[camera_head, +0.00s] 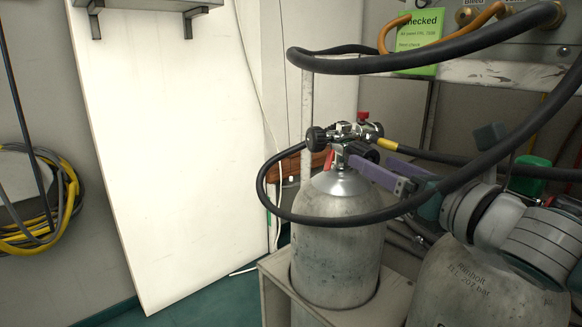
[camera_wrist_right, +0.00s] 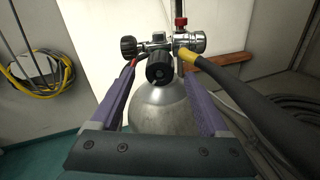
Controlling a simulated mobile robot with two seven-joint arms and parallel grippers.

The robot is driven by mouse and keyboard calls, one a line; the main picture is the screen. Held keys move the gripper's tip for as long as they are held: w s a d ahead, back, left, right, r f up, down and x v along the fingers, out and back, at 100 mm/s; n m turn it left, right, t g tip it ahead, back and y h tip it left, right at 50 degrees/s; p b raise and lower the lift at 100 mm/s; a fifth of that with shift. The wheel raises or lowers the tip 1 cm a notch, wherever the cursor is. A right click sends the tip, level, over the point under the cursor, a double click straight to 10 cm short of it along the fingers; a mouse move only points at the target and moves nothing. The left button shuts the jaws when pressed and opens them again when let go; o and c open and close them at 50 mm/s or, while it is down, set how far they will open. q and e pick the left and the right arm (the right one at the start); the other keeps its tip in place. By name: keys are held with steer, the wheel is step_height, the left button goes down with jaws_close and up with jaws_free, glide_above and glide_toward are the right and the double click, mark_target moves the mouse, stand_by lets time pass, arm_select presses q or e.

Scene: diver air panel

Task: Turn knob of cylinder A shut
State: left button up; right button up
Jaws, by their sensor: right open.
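A grey cylinder (camera_head: 338,235) stands upright with a chrome valve (camera_head: 345,130) on top; it also shows in the right wrist view (camera_wrist_right: 160,108). No letter is readable on it. A black knob (camera_wrist_right: 160,68) on the valve faces my right gripper. A second black knob (camera_head: 317,139) sticks out to the left of the valve. My right gripper (camera_head: 370,163) is open, its purple fingers reaching toward the valve from the right. In the right wrist view the fingers stand either side of the facing knob, with gaps; whether the tips reach it is unclear. My left gripper is out of view.
A second cylinder (camera_head: 455,290) stands at the lower right. A pale box stand (camera_head: 277,290) holds the grey cylinder. A white panel (camera_head: 180,150) leans behind, left.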

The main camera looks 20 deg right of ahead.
steer(key=shift+w, duration=0.65)
jaws_close()
